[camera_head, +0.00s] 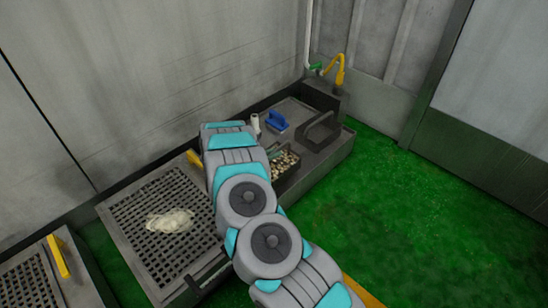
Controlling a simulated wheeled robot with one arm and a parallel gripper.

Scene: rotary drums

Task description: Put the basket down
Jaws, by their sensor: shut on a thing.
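Most of the gripper is hidden behind my arm. I cannot tell whether the basket's underside touches a surface.
The dark bench (318,158) carries a blue object (277,121), a white cylinder (255,122) and a black handle-like frame (322,127). A grated tray (150,218) with a pale heap (170,220) lies left. Green floor (385,215) is open at right.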

